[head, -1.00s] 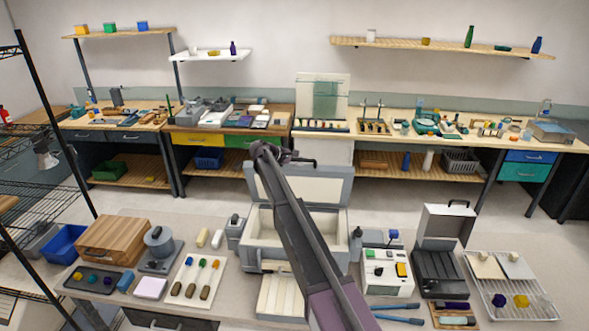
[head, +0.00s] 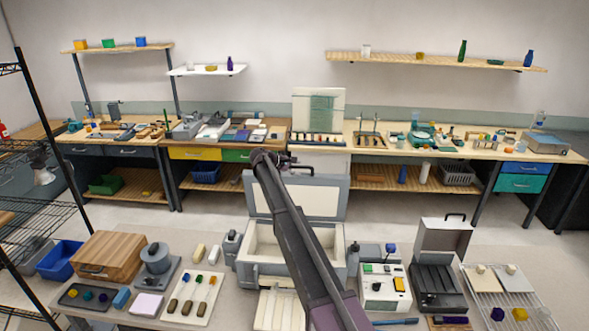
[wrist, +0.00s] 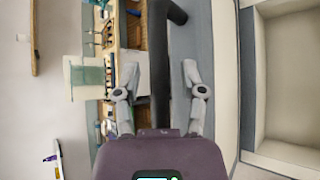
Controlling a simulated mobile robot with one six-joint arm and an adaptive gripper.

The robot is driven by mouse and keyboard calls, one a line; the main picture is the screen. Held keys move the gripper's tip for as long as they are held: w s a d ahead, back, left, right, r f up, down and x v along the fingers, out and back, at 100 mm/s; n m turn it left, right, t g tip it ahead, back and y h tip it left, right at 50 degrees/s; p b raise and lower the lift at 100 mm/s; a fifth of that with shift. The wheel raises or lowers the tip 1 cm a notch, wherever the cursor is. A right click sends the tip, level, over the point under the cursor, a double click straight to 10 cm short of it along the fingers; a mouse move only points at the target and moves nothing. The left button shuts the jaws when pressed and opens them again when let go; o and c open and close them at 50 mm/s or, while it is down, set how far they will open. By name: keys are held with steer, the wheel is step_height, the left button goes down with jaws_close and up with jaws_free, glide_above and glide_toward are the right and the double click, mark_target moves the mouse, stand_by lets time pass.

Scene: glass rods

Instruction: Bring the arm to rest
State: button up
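My arm (head: 300,240) reaches up across the middle of the head view, over a grey cooler-like box (head: 262,272) whose lid (head: 325,198) stands open. My gripper (head: 287,160) is at the lid's top edge and looks small and partly hidden there. In the wrist view, my gripper (wrist: 155,78) has its two fingers spread apart. A dark handle-like bar (wrist: 160,60) lies between them in the picture, with gaps on both sides. I see nothing gripped. The box's pale inside (wrist: 290,80) shows at the right of the wrist view.
The front bench holds a wooden case (head: 112,257), a white instrument (head: 384,290), an open dark case (head: 437,285) and a wire rack (head: 505,295). A black wire shelf (head: 40,205) stands at left. Floor (head: 400,212) is open between the front bench and the back workbenches.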

mark_target(306, 167)
stand_by(0.4)
steer(key=shift+s+d+r+t, duration=0.3)
steer(key=shift+s+d+r, duration=0.05)
steer(key=shift+s+d, duration=0.3)
steer(key=shift+s+d+r+t+h, duration=0.15)
steer(key=shift+s+r+t+h, duration=0.15)
steer(key=shift+s+r+t, duration=0.3)
steer(key=s+d+f+m+g+y+b, duration=0.2)
steer(key=s+d+f+b, duration=0.2)
steer(key=s+f, duration=0.4)
steer(key=s+d+f+m+g+y+b, duration=0.1)
steer(key=s+d+f+m+b, duration=0.25)
steer(key=s+f, duration=0.45)
steer(key=s+d+f+m+g+y+b, duration=0.2)
steer(key=s+d+f+b, duration=0.25)
steer(key=s, duration=0.65)
steer(key=s+f+m+g+y+b, duration=0.1)
steer(key=s+f+b, duration=0.4)
steer(key=s, duration=0.8)
steer(key=s+f+m+g+y+b, duration=0.1)
steer(key=s+f+m+y+b, duration=0.3)
steer(key=s+f, duration=0.5)
steer(key=s+a+y+b, duration=0.1)
steer(key=s+b, duration=0.1)
steer(key=s, duration=0.1)
steer(key=shift+s+g, duration=0.35)
steer(key=shift+g, duration=0.05)
